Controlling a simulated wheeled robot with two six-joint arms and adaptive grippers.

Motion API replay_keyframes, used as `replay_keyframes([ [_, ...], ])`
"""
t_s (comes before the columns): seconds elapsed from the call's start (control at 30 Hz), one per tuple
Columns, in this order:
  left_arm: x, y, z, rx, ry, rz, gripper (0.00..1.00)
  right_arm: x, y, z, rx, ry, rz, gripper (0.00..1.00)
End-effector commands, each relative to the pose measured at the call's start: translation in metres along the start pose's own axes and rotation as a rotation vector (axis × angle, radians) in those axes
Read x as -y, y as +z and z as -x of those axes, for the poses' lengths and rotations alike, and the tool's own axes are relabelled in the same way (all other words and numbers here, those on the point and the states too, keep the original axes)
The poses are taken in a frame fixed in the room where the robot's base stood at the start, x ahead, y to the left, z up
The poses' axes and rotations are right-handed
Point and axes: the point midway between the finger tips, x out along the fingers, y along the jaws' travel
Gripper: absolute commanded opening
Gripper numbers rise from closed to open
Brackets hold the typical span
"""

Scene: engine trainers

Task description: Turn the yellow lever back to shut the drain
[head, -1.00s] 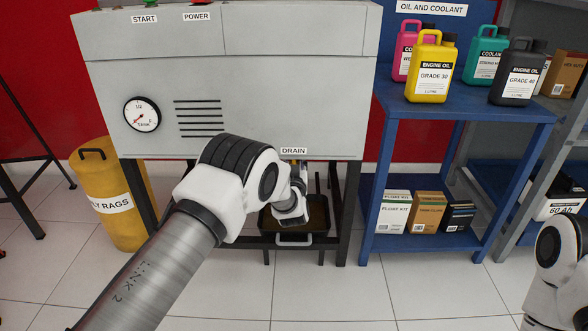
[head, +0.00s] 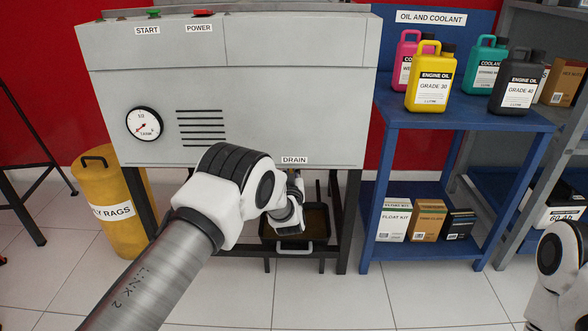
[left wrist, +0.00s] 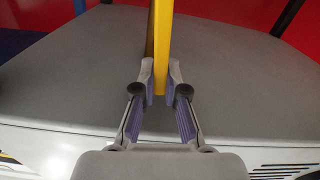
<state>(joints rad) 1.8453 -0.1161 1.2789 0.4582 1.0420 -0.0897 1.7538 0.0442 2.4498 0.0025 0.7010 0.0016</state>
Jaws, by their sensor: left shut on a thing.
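The yellow lever (left wrist: 162,50) shows in the left wrist view as an upright yellow bar between my left gripper's fingertips (left wrist: 160,82). The gripper is shut on it. In the head view my left gripper (head: 291,218) is under the trainer cabinet, below the DRAIN label (head: 294,160). My wrist largely hides the lever and the drain there, so the lever's angle is unclear. A dark tray (head: 295,246) with brownish content stands beneath the gripper. My right arm shows at the lower right edge, with its gripper out of view.
The grey engine trainer (head: 230,105) stands above, with a gauge (head: 144,124) on its front and dark legs beside my wrist. A yellow rags bin (head: 112,205) stands left. A blue shelf (head: 460,117) with bottles and boxes stands right. The floor in front is clear.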

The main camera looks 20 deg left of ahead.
Motion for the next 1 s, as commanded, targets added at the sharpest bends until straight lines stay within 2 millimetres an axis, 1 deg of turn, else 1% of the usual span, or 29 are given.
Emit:
replay_keyframes([
  [0.03,0.003,-0.002,0.000,0.002,-0.001,0.027,0.00,0.000,0.000,0.005,0.001,0.000,0.001,0.00],
  [0.17,0.011,-0.002,0.000,0.002,-0.002,0.128,0.00,0.000,0.001,0.013,0.002,0.000,0.002,0.00],
  [0.5,0.036,0.007,0.000,0.002,-0.002,0.445,0.00,0.001,0.001,0.027,0.004,-0.001,0.006,0.00],
  [0.77,0.052,0.019,0.000,0.001,-0.002,0.691,0.00,0.001,0.002,0.032,0.005,-0.001,0.007,0.00],
  [1.0,0.065,0.033,0.000,0.001,-0.001,0.920,0.00,0.001,0.002,0.032,0.005,-0.001,0.007,0.00],
])
